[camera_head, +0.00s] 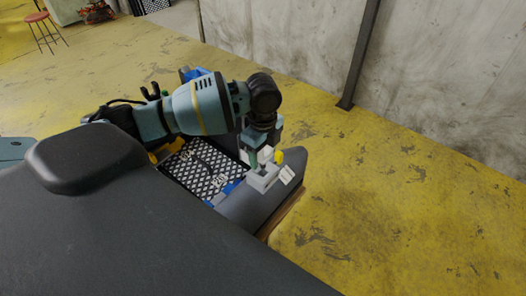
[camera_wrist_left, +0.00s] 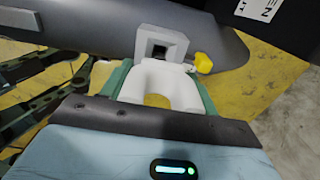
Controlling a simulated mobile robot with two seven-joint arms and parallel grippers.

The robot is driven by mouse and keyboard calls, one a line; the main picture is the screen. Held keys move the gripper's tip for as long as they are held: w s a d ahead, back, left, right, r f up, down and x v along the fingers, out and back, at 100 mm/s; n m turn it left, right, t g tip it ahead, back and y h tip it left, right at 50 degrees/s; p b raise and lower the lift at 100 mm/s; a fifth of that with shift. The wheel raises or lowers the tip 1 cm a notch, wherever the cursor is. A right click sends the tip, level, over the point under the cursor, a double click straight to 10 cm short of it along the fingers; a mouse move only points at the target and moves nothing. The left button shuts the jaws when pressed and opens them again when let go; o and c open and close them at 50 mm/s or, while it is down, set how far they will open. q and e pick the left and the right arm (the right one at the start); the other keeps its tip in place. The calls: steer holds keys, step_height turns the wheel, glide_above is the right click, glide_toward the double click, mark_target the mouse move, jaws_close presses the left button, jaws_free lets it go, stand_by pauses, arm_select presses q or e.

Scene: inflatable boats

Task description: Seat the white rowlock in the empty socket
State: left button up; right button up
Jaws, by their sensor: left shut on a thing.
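The white rowlock (camera_wrist_left: 160,82) is a U-shaped piece, held between the green fingers of my left gripper (camera_wrist_left: 161,76). It also shows as a small white shape in the head view (camera_head: 266,154). The pale grey socket block (camera_wrist_left: 175,38) has a square hole, which looks empty and dark. It sits on the dark grey boat tube (camera_wrist_left: 103,33), just beyond the rowlock in the wrist view. In the head view the socket (camera_head: 262,179) is right below my left gripper (camera_head: 262,160). Whether the rowlock touches the block is unclear. My right gripper is out of view.
A yellow knob (camera_wrist_left: 204,63) is beside the socket, and a white label (camera_head: 287,174) is on the tube. A black-and-white patterned floor panel (camera_head: 197,168) lies inside the boat. Open yellow floor (camera_head: 400,215) lies to the right, with a concrete wall (camera_head: 440,75) behind.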

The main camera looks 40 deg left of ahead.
mark_target(263, 161)
arm_select(q)
steer(key=shift+f, duration=0.1)
steer(key=shift+f, duration=1.5)
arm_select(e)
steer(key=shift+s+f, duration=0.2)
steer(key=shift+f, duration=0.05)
arm_select(q)
steer(key=shift+f, duration=0.2)
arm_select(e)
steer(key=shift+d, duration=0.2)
arm_select(q)
steer(key=shift+f+b, duration=0.3)
steer(key=shift+f, duration=0.45)
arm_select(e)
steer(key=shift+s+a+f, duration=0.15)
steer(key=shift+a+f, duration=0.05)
arm_select(q)
steer(key=o, duration=1.1)
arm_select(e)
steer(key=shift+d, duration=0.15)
